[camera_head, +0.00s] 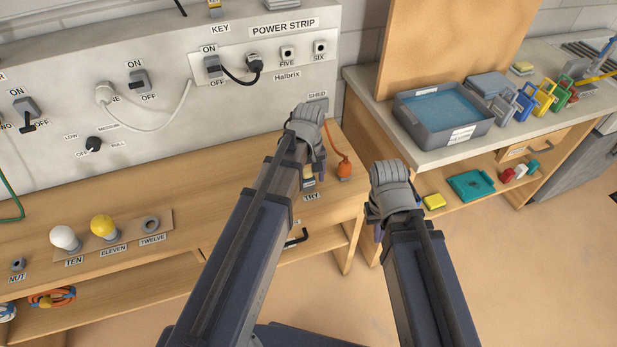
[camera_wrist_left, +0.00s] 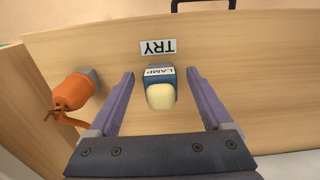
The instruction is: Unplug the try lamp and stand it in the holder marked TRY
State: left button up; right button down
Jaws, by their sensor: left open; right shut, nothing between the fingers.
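A small blue piece labelled LAMP with a cream top (camera_wrist_left: 160,95), apparently the try lamp, stands at the TRY label (camera_wrist_left: 158,47) on the wooden bench in the left wrist view. The head view shows it partly hidden at the TRY label (camera_head: 310,197). The holder under it cannot be made out. My left gripper (camera_wrist_left: 160,80) is open over it, one finger on each side, with gaps visible. The power strip (camera_head: 285,50) has FIVE (camera_head: 287,52) and SIX (camera_head: 320,48) empty. My right gripper (camera_head: 385,218) is shut and empty, right of the bench end.
An orange corded piece (camera_wrist_left: 74,91) stands beside the left gripper. A white bulb (camera_head: 64,238) and a yellow bulb (camera_head: 104,226) stand at TEN and ELEVEN on the left. A grey tray (camera_head: 445,135) and several coloured padlocks are on the right counter. Floor shows between bench and counter.

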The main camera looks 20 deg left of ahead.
aim_at(309, 174)
pick_arm(q)
jog(key=shift+r, duration=0.1)
notch_tip(309, 174, up, 8)
jog(key=p, duration=0.8)
jog(key=shift+f, duration=0.2)
dwell(0.5)
jog(key=s+d+m+y, duration=0.1)
jog(key=s+d+m, duration=0.8)
jog(key=s, duration=0.4)
jog(key=shift+s+d+m, duration=0.2)
jog(key=shift+d+m, duration=0.2)
jog(key=shift+m, duration=0.5)
dwell(0.4)
